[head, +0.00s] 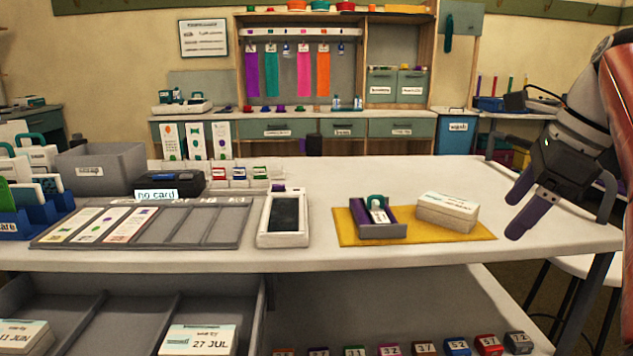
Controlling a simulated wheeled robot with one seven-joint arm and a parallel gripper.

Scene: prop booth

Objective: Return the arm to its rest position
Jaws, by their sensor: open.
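My gripper (520,210) is at the right side of the head view, over the right end of the white table (570,237). Its two purple-tipped fingers point down and to the left, spread apart with nothing between them. My forearm comes in from the right edge. The gripper is to the right of a yellow mat (350,234) and touches nothing that I can see.
The mat bears a purple-grey holder (380,231) and a stack of white cards (447,210). A handheld device (284,219), a grey sorting tray (225,228) and a grey bin (102,168) stand left. White stool (600,273) at right. Open drawer (130,315) below.

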